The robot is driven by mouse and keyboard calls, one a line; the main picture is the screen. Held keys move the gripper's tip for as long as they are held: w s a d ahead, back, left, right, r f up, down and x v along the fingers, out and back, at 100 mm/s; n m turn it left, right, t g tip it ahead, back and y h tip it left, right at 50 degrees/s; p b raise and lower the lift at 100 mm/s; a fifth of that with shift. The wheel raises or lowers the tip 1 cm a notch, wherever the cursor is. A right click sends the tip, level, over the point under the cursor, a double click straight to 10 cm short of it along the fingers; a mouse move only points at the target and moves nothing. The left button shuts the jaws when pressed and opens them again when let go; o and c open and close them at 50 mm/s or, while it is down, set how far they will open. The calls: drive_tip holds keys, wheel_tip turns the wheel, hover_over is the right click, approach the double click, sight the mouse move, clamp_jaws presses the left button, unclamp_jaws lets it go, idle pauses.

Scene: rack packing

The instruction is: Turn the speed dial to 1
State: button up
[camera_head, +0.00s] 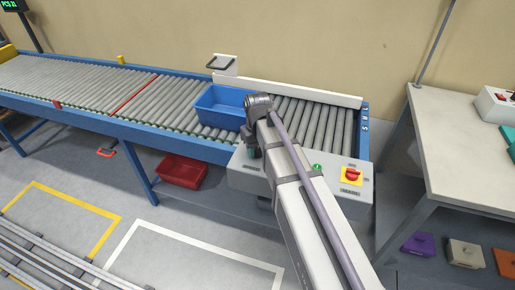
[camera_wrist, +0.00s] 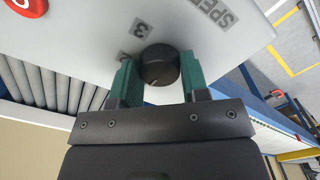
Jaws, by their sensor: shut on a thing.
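The speed dial is a round black knob (camera_wrist: 159,65) on the pale control panel (camera_wrist: 100,20), in the middle of the wrist view. My gripper (camera_wrist: 157,78) has a green finger on either side of the knob and is shut on it. A "3" label is above left of the knob, and a partly hidden numeral is at its left. "SPEED" lettering is at the upper right. A faint light mark shows low on the knob; its exact setting is unclear. In the head view my arm hides the dial, and a bit of green gripper (camera_head: 254,153) shows beside the control box (camera_head: 242,180).
A red emergency knob on yellow (camera_head: 351,175) and a green button (camera_head: 317,168) are on the same box. A blue tote (camera_head: 217,119) stands on the roller conveyor (camera_head: 110,90). A red bin (camera_head: 181,172) is below. A workbench (camera_head: 460,140) stands at the right.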

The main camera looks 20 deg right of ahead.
sight(257, 149)
drive_tip(key=shift+n, duration=0.4)
drive_tip(key=o, duration=0.9)
wheel_tip(257, 149, up, 11)
drive_tip(key=p, duration=1)
drive_tip(key=shift+f+p, duration=0.15)
drive_tip(key=shift+p, duration=0.25)
